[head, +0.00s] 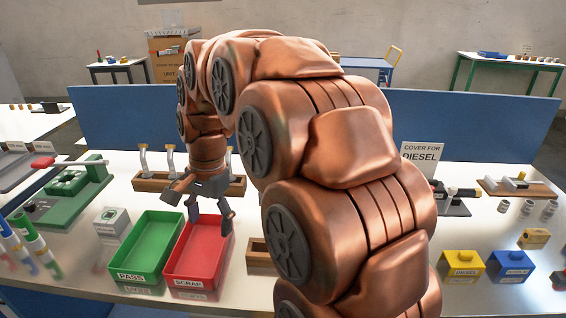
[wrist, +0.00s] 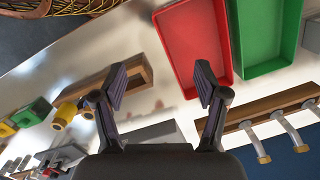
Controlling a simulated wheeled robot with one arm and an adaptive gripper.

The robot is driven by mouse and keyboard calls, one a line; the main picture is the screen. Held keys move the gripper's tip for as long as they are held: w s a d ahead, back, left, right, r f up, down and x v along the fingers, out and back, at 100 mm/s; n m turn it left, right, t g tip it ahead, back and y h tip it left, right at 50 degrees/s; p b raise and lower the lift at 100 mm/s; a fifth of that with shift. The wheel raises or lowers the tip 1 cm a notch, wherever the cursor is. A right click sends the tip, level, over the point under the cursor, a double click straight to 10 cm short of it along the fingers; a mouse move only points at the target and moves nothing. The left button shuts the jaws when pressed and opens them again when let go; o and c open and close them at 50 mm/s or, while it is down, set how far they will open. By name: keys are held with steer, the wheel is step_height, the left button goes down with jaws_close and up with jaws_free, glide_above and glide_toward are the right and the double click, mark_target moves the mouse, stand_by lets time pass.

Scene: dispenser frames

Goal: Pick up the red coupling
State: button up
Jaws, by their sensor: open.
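I cannot clearly make out a red coupling. A small dark red piece (head: 559,281) is cut off at the right edge of the head view, and I cannot tell what it is. My gripper (head: 210,216) is open and empty above the red SCRAP tray (head: 198,262) in the head view. Faint reddish smudges show there, perhaps reflections. The red tray also shows in the wrist view (wrist: 186,38). My arm hides the middle of the table in the head view.
The green PASS tray (head: 148,250) is beside the red tray. A wooden rack with upright metal handles (head: 226,187) stands behind. A wooden block (head: 258,258) is right of the red tray. Yellow (head: 463,265) and blue (head: 510,265) boxes sit at right. A blue panel (head: 118,112) closes the back.

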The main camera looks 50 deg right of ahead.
steer(key=w+d+m+t, duration=0.1)
steer(key=w+d+m, duration=0.2)
steer(key=d+m, duration=0.4)
steer(key=w+d+r+m+t, duration=0.1)
steer(key=w+d+m, duration=0.2)
steer(key=d+m, duration=0.4)
steer(key=w+d+m+h, duration=0.1)
steer(key=w+d+m, duration=0.3)
steer(key=d, duration=1.6)
steer(key=shift+r+m+t, duration=0.2)
steer(key=shift+m, duration=0.5)
steer(key=shift+r+m+t, duration=0.2)
steer(key=shift+m, duration=0.5)
steer(key=shift+d+p+x, duration=0.15)
steer(key=shift+p+x, duration=0.4)
steer(key=shift+x, duration=1.35)
steer(key=shift+d+p+x, duration=0.1)
steer(key=shift+p+x, duration=0.4)
steer(key=shift+x, duration=1.45)
jaws_close()
